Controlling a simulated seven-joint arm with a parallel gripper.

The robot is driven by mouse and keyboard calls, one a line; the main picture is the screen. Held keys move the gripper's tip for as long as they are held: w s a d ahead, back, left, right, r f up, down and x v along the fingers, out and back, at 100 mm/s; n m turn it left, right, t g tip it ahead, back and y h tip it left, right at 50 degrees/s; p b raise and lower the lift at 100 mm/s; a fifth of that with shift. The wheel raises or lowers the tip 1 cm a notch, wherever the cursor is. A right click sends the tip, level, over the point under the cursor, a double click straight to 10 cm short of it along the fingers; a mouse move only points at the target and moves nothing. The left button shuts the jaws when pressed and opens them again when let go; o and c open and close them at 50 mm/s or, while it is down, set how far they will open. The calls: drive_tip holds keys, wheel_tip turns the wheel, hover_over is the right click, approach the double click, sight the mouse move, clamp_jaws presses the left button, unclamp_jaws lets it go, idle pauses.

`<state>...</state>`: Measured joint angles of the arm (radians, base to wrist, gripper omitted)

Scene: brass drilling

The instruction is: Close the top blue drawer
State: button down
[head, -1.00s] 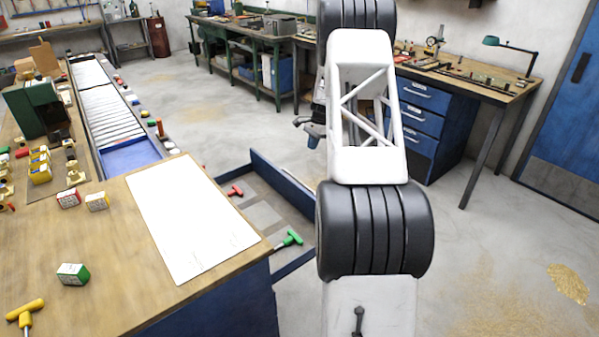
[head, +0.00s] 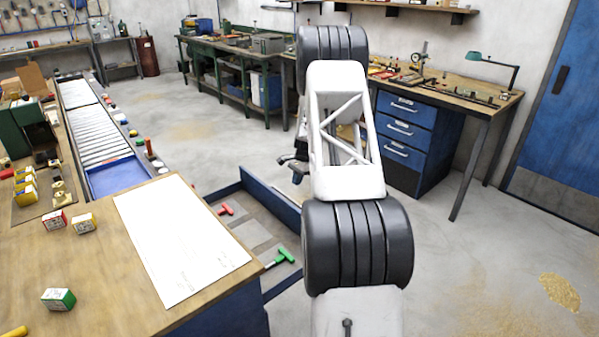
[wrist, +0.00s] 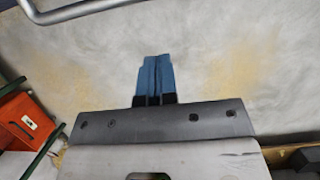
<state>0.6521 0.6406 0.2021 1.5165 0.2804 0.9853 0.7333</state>
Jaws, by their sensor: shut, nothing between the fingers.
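The blue drawer (head: 270,198) is pulled out from the right side of the wooden bench at left, well open in the head view. A red-handled tool (head: 226,209) and a green-handled tool (head: 280,257) lie in it. My gripper (wrist: 155,78) shows blue fingers pressed together in the wrist view, shut and empty over bare concrete floor. In the head view my arm hides most of it; a dark part of it shows just beyond the drawer front. I cannot tell whether it touches the drawer.
The wooden bench (head: 100,270) carries a white sheet (head: 180,240) and small boxes. A separate blue drawer cabinet (head: 405,135) under the back-right desk looks closed. A grey bar (wrist: 75,10) and a red box (wrist: 25,122) show in the wrist view.

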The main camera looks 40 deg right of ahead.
drive_tip(key=shift+a+f, duration=0.35)
drive_tip(key=shift+a, duration=0.4)
drive_tip(key=shift+a+f, duration=0.4)
drive_tip(key=shift+a, duration=0.3)
drive_tip(key=shift+a+f, duration=0.35)
drive_tip(key=shift+a, duration=0.4)
drive_tip(key=a, duration=2.4)
drive_tip(key=shift+a, duration=0.35)
drive_tip(key=shift+d, duration=0.15)
drive_tip(key=d+r, duration=0.6)
drive_tip(key=r, duration=0.4)
drive_tip(key=shift+d+r, duration=0.2)
drive_tip(key=shift+d, duration=0.1)
